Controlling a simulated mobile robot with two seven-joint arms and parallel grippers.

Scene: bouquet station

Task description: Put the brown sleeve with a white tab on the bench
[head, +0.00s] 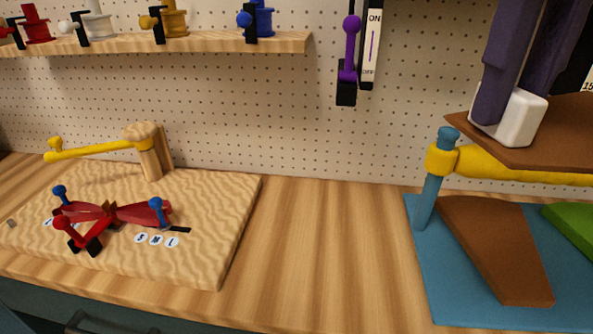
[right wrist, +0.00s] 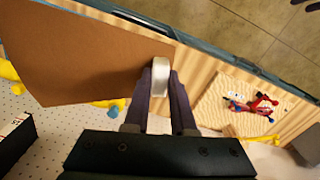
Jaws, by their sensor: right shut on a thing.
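The brown sleeve (head: 572,132) is a flat brown sheet at the right of the head view, held in the air above the bench (head: 320,250). Its white tab (head: 508,118) is between the fingers of my right gripper (head: 517,88), which is shut on it. The right wrist view also shows the sleeve (right wrist: 80,55) filling the upper left, with the white tab (right wrist: 160,78) at the fingertips (right wrist: 160,92). The sleeve's right part is cut off in the head view. My left gripper is not in view.
A blue mat (head: 440,290) with a brown flat piece (head: 497,250) and a green piece (head: 575,228) lies below the sleeve. A yellow arm (head: 490,163) on a blue post (head: 432,185) is close under it. A wooden board (head: 215,230) with a red fixture (head: 108,213) stands left; bare bench lies between.

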